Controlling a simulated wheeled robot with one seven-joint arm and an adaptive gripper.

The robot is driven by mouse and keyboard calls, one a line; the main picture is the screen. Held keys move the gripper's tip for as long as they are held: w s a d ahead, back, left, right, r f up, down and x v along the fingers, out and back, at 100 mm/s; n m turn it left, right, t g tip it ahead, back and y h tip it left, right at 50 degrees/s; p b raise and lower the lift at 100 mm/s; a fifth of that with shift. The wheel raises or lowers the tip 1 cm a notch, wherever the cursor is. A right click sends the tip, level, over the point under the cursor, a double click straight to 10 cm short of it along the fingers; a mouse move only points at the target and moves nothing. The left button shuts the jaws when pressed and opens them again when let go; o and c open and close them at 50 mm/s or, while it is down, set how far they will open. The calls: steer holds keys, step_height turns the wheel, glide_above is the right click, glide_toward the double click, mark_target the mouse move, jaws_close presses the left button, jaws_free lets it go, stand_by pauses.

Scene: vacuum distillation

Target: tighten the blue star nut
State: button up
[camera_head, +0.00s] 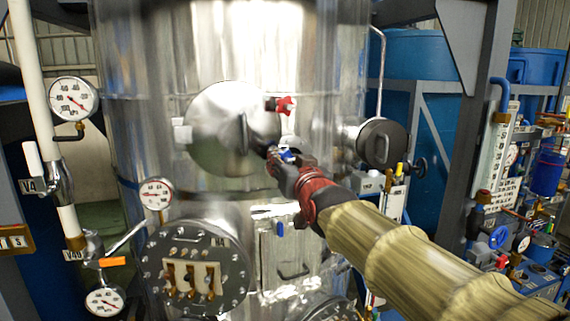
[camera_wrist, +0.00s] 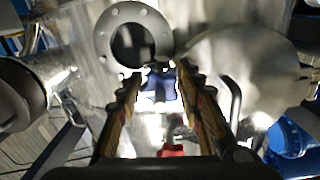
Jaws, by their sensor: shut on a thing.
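The blue star nut (camera_head: 287,155) is on the front of the large shiny tank, just right of the round grey cover. In the wrist view the blue nut (camera_wrist: 160,90) sits between my two fingers. My gripper (camera_head: 282,162) reaches in from the lower right and is shut on the blue star nut. The fingertips hide part of the nut, and its contact is hard to make out in the glare. A red star nut (camera_head: 286,105) is above it in the head view, apart from my gripper. The red nut (camera_wrist: 172,150) also shows low in the wrist view.
The tank (camera_head: 270,50) fills the middle. A round cover (camera_head: 222,125) is left of the nut and a dark-faced port (camera_head: 381,143) is right. A bolted flange (camera_head: 195,268) is below left. Gauges (camera_head: 73,99) and pipes stand at left; a grey frame (camera_head: 478,120) stands at right.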

steer(key=o, duration=1.2)
steer(key=shift+c, duration=0.2)
steer(key=v, duration=1.2)
